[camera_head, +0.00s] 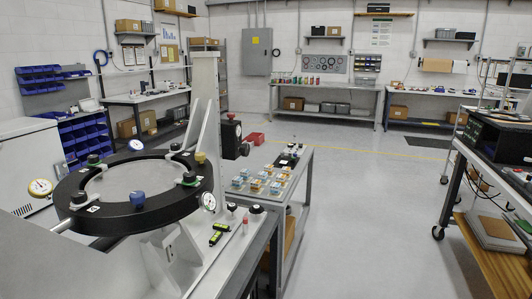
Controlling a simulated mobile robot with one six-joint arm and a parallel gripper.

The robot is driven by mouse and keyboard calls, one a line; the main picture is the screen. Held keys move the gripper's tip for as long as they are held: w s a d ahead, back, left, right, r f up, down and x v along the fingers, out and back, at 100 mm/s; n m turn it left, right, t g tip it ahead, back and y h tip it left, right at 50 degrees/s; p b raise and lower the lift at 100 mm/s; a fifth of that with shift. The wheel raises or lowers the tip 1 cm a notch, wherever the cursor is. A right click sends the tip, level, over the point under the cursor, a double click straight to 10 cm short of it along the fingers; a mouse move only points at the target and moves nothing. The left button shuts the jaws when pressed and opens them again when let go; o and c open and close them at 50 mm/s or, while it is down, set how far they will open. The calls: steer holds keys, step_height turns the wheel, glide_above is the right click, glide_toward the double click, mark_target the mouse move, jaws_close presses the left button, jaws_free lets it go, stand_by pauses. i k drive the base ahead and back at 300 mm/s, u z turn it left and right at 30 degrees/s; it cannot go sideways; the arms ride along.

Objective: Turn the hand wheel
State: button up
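The mirror fixture, a thick black ring (74,196) around a grey disc (130,182), stands on a bench at the left. Round dial gauges (40,188) and clamps with coloured knobs sit around its rim. A blue knob (137,199) is on the near rim. Behind the ring rises a pale upright (205,100), with a dark block (231,138) bearing a red knob to its right. I cannot tell which of these parts is the hand wheel, or whether it is hidden. My gripper is not in view.
A low table (310,162) with small blue and yellow items stands right of the fixture. A cart (497,185) with equipment is at the far right. The grey floor (370,220) between them is clear. Workbenches (330,107) line the back wall.

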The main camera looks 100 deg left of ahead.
mark_target(244, 149)
steer(key=i, duration=0.5)
steer(key=z, duration=1.45)
steer(key=k, duration=0.1)
steer(key=u, duration=2.8)
steer(key=k, duration=0.2)
steer(key=u, duration=2.1)
steer(key=i, duration=0.25)
steer(key=u, duration=0.05)
